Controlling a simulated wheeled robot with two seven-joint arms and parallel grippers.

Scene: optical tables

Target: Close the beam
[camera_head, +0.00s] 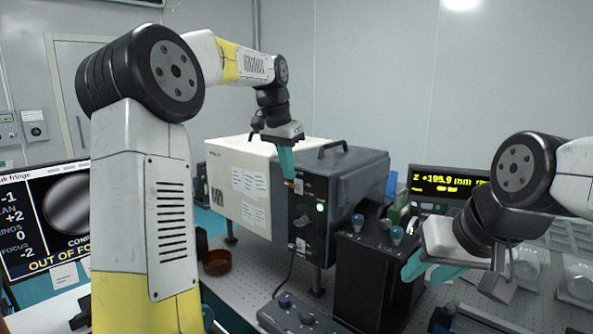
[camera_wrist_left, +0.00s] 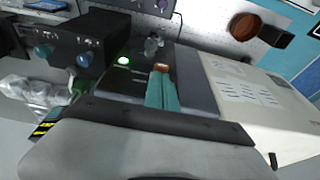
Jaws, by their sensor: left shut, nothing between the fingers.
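A laser-like box with a pale housing (camera_head: 240,185) has a dark front panel (camera_head: 313,240) with a lit green lamp (camera_head: 320,207). A small orange-brown part (camera_head: 298,187) sits on the panel above the lamp. My left gripper (camera_head: 290,178) is shut, its teal fingers pointing down at this part; I cannot tell whether they touch it. In the left wrist view the fingertips (camera_wrist_left: 162,78) lie just short of the orange-brown part (camera_wrist_left: 161,68), with the green lamp (camera_wrist_left: 124,60) to the left. My right gripper (camera_head: 430,270) is open and empty, right of the black box.
A black box (camera_head: 362,275) with blue-topped knobs stands in front of the laser box. A knobbed controller (camera_head: 300,315) lies on the perforated table. A yellow-lettered display (camera_head: 445,190) is behind at right, a monitor (camera_head: 45,215) at left. A brown dish (camera_head: 217,262) is near the pale housing.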

